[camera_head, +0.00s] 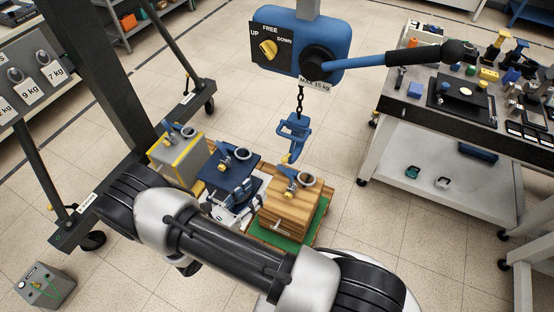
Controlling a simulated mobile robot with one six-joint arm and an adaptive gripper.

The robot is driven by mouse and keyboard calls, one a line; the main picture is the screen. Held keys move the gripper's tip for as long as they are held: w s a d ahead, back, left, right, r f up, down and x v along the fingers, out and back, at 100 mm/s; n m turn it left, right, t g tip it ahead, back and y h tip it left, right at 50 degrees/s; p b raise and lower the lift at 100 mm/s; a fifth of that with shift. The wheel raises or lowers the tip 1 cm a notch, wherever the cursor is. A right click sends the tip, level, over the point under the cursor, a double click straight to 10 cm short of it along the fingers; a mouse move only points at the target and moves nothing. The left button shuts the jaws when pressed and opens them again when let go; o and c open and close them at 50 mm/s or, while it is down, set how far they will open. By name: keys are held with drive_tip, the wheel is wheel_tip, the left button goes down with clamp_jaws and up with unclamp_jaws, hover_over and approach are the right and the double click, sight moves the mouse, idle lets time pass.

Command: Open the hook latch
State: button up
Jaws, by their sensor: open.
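A blue hook (293,126) hangs on a dark chain (300,98) below the blue hoist body (318,30). A small yellow part (287,158) shows at its lower end. The latch is too small for me to tell whether it is open or shut. The hook hangs apart from the loads, above and behind the wooden block. My arm crosses the lower part of the picture, well in front of the hook.
A grey-yellow block (170,162), a dark blue block (225,172) and a wooden block (290,208) stand below, each with a fitting on top. A blue hoist lever (370,60) reaches right. A bench (400,108) stands right; a dark post (105,75) rises left.

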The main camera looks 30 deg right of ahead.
sight(284, 160)
drive_tip(key=shift+n+t, duration=0.4)
drive_tip(key=shift+t, duration=0.1)
drive_tip(key=x, duration=0.5)
drive_tip(key=f+b+x, duration=0.1)
drive_tip(key=x, duration=0.5)
drive_tip(key=b+x, duration=0.1)
drive_tip(key=x, duration=0.5)
drive_tip(key=shift+w+f, duration=0.1)
drive_tip(key=shift+f, duration=0.1)
drive_tip(key=shift+c, duration=0.2)
clamp_jaws()
